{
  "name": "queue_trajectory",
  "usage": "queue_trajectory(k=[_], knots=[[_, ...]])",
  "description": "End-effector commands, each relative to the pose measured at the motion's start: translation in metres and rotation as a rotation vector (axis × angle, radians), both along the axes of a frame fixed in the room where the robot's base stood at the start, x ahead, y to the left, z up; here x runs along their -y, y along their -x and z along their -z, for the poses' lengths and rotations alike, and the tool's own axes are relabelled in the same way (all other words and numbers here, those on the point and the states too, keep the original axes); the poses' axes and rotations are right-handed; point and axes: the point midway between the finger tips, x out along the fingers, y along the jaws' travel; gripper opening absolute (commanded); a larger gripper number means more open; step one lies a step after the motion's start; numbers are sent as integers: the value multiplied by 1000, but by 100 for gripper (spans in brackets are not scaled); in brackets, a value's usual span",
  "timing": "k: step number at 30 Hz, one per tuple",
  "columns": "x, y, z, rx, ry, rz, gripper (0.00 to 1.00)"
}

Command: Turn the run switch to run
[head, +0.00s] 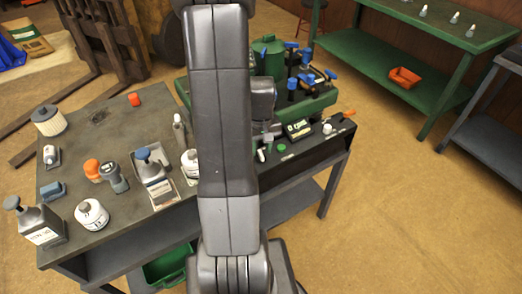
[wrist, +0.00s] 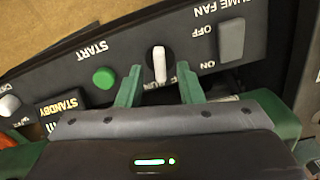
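The run switch (wrist: 159,64) is a white lever knob on a dark round base in the control panel. In the wrist view its lever stands nearly upright in the picture. A label beside it ends in "RUN" and is partly hidden by my right finger. My gripper (wrist: 159,68) is open, with one green fingertip on each side of the knob and a visible gap to both. I cannot tell how far above the panel the tips are. In the head view my arm covers much of this area.
A green START button (wrist: 104,78) and a STANDBY display (wrist: 60,108) lie left of the switch. A grey FUME FAN rocker (wrist: 231,42) lies close on the right. In the head view, bottles and tools crowd the dark bench (head: 118,128); a green machine stands behind the panel.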

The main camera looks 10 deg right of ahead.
Motion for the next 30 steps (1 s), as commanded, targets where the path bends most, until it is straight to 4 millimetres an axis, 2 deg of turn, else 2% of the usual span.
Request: queue_trajectory(k=[6,14,19,20,26,30], knots=[[0,0,14,0,0,0,34],[0,0,14,0,0,0,34],[0,0,14,0,0,0,2],[0,0,14,0,0,0,0],[0,0,14,1,0,19,0],[0,0,15,1,0,113,0]])
